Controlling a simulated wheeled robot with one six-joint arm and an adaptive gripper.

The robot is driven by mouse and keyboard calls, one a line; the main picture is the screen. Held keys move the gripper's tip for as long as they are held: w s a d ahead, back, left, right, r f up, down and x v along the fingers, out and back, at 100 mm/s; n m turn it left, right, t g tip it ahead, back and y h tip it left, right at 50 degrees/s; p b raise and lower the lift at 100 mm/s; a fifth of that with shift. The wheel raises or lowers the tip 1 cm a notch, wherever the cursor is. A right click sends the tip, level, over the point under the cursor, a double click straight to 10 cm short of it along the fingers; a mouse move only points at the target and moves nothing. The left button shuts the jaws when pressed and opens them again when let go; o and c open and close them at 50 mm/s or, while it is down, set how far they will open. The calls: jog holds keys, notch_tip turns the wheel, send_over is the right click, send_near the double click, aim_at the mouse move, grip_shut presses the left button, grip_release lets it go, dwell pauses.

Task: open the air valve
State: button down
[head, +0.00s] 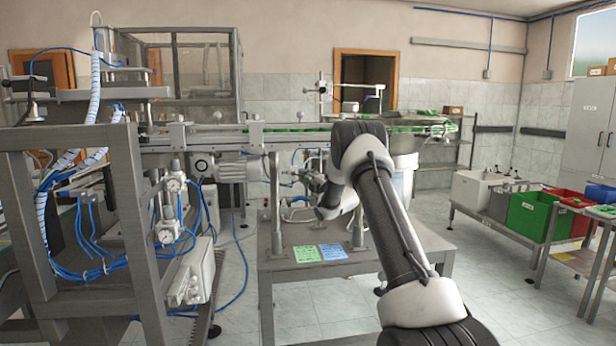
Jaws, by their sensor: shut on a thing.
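My gripper (308,183) is small and partly hidden by my own wrist, below the conveyor and above the grey table. It is shut on a small fitting among pipes and hoses, which appears to be the air valve (291,182). The valve's handle and its angle are too small and too covered to make out.
A grey table (276,260) with green and blue cards stands under the conveyor (220,137). At left is a metal frame (75,136) with blue hoses and pressure gauges (172,185). A green crate (528,217) is at right. Floor between table and crates is clear.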

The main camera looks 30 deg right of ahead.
jog(key=shift+w+a+f+m+t+h, duration=0.15)
jog(key=shift+a+f+m+t+h, duration=0.55)
jog(key=shift+m, duration=1.55)
jog(key=shift+w+a+f+m+t+h, duration=0.35)
jog(key=shift+f+m+h, duration=0.6)
jog(key=shift+m, duration=1.35)
jog(key=shift+a+f+m+t+h, duration=0.5)
jog(key=shift+m+h, duration=0.65)
jog(key=shift+m, duration=1.1)
jog(key=shift+a, duration=0.2)
jog(key=c, duration=1.1)
grip_release()
jog(key=shift+c, duration=0.2)
jog(key=shift+s, duration=0.1)
jog(key=v, duration=1.2)
jog(key=shift+r, duration=0.15)
